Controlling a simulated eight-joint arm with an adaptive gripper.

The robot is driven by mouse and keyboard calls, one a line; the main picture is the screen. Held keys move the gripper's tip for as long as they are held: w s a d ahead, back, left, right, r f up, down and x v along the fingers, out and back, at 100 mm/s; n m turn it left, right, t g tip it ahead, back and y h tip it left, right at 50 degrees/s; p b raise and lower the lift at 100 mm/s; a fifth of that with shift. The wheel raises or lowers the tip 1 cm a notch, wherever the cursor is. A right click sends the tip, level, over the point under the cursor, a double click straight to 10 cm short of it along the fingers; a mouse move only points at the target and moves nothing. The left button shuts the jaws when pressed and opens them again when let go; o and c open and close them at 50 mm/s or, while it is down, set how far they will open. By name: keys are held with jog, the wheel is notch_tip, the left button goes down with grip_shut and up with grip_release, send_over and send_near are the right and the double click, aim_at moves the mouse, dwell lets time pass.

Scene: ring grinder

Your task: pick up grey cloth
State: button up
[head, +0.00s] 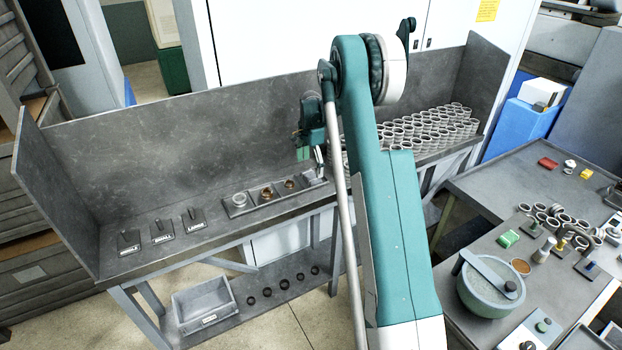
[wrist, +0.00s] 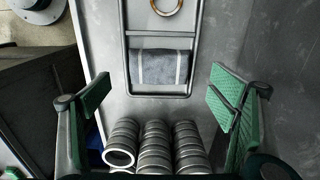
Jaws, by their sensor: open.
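The grey cloth (wrist: 160,68) lies folded flat in a compartment of a dark-framed tray (wrist: 126,45) in the upper middle of the wrist view. In the head view the cloth (head: 315,177) is a small grey patch at the right end of the row of trays, partly hidden by my gripper. My gripper (wrist: 160,97) is open and empty, with green pads left and right. The cloth shows between and beyond the fingertips, apart from them. In the head view my gripper (head: 310,150) is above the bench near the cloth.
Stacked metal rings (wrist: 155,145) stand near my gripper; many more rings (head: 430,127) fill the bench's right part. A copper-coloured ring (wrist: 167,8) lies in the adjoining compartment. The bench's back wall (head: 190,95) rises behind. Small labelled stands (head: 162,230) are at left.

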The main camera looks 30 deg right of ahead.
aim_at(311, 175)
jog(key=shift+s+f, duration=0.1)
jog(key=shift+f, duration=1.95)
jog(key=shift+c, duration=0.4)
jog(key=c, duration=0.8)
